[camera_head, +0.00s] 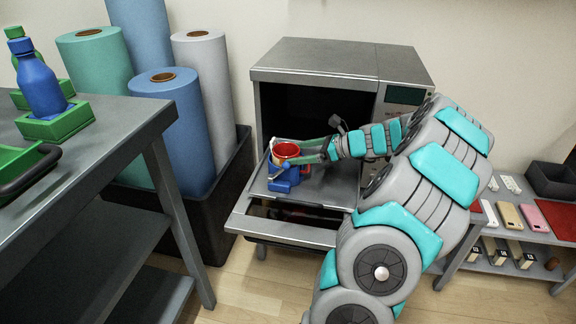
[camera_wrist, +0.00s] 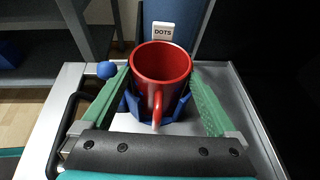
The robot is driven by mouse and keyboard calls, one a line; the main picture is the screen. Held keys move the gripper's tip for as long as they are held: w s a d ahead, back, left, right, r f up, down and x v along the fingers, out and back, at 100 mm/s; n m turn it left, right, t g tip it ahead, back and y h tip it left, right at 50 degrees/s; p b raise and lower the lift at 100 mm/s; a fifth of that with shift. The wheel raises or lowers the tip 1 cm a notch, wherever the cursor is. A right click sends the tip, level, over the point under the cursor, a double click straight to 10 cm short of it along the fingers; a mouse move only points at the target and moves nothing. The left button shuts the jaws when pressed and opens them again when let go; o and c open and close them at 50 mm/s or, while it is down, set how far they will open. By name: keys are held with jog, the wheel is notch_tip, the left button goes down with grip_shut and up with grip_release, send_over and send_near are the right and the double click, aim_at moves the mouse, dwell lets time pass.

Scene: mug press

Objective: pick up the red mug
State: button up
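The red mug (camera_head: 286,151) sits upright in a blue holder (camera_head: 284,180) on the pulled-out metal tray (camera_head: 322,190) of the press. In the wrist view the mug (camera_wrist: 160,66) is centred, with its handle pointing toward my palm. My gripper (camera_wrist: 160,78) has its two green fingers spread, one on each side of the mug. The gaps at the fingertips look narrow, and I cannot see clear contact. The head view shows my gripper (camera_head: 300,152) reaching in level from the right. The lower mug is hidden by the holder.
The grey press (camera_head: 330,62) stands open behind the tray. A blue ball-ended lever (camera_wrist: 107,70) is left of the mug, and a white DOTS label (camera_wrist: 163,31) is beyond it. A table (camera_head: 105,130) stands at left, tall rolls (camera_head: 172,115) behind, and a low shelf (camera_head: 515,235) at right.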

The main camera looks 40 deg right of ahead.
grip_shut()
dwell(0.5)
